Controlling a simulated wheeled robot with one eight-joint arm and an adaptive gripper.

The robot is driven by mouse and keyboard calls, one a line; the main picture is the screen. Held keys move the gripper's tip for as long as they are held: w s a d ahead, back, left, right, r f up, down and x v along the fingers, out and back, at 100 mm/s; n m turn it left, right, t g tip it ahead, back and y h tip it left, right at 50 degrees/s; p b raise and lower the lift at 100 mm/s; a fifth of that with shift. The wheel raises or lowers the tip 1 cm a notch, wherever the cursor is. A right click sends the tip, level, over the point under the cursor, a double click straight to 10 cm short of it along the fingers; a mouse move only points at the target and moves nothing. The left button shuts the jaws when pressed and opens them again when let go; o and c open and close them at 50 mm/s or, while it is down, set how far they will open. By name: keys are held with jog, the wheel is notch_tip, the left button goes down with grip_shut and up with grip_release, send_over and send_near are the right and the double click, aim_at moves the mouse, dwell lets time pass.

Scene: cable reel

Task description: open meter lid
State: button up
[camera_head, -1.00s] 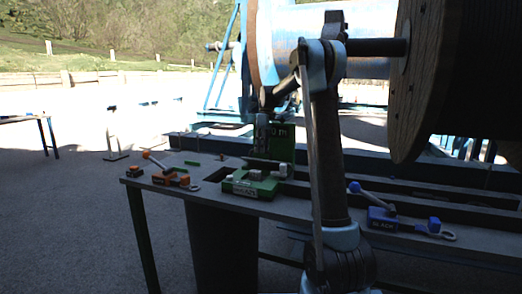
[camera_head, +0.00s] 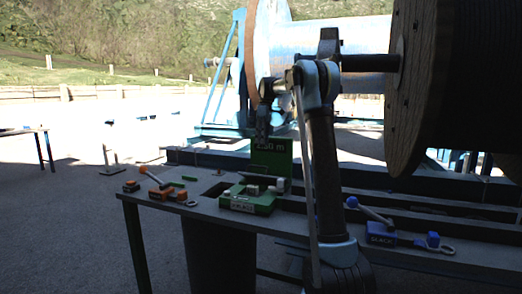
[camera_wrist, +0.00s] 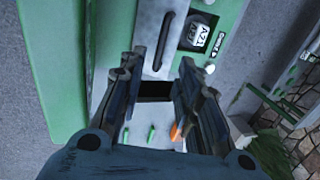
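The green meter (camera_head: 250,200) sits on the dark bench, with a green upright panel (camera_head: 271,158) reading "2.50 m" behind it. In the wrist view, a green housing (camera_wrist: 58,60) frames a pale metal plate with a dark bar-like handle (camera_wrist: 172,38). My gripper (camera_head: 263,132) hangs above the meter, near the panel's left edge. In the wrist view, my gripper's fingers (camera_wrist: 158,72) are apart, with nothing between them, just below the handle's end. I cannot tell whether they touch anything.
A blue lever block (camera_head: 381,236) is on the bench at right, and an orange lever block (camera_head: 160,193) at left. A large wooden cable reel (camera_head: 418,90) stands at upper right, close to my arm. The bench top (camera_head: 150,202) has dark slots.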

jog(key=shift+w+r, duration=0.15)
jog(key=shift+r, duration=0.25)
jog(key=c, duration=0.5)
jog(key=shift+s+a+n, duration=0.15)
jog(key=shift+s+n, duration=0.15)
grip_shut()
jog(key=n+t+h, duration=0.2)
jog(key=n+t, duration=0.1)
jog(key=n, duration=0.4)
send_over(255, 166)
jog(key=s, duration=0.2)
jog(key=s+a+f+n+t, duration=0.3)
jog(key=s+n+t, duration=0.1)
jog(key=s+n, duration=0.5)
jog(key=shift+n+h, duration=0.3)
jog(key=shift+n, duration=0.4)
jog(key=shift+w+d+f, duration=0.45)
jog(key=shift+w+f, duration=0.75)
jog(key=shift+f, duration=0.3)
jog(key=shift+w+d+f, duration=0.5)
jog(key=shift+w+f, duration=0.75)
jog(key=shift+f, duration=0.25)
jog(key=shift+w+d+f, duration=0.45)
jog(key=shift+w+f, duration=0.75)
jog(key=shift+f, duration=0.3)
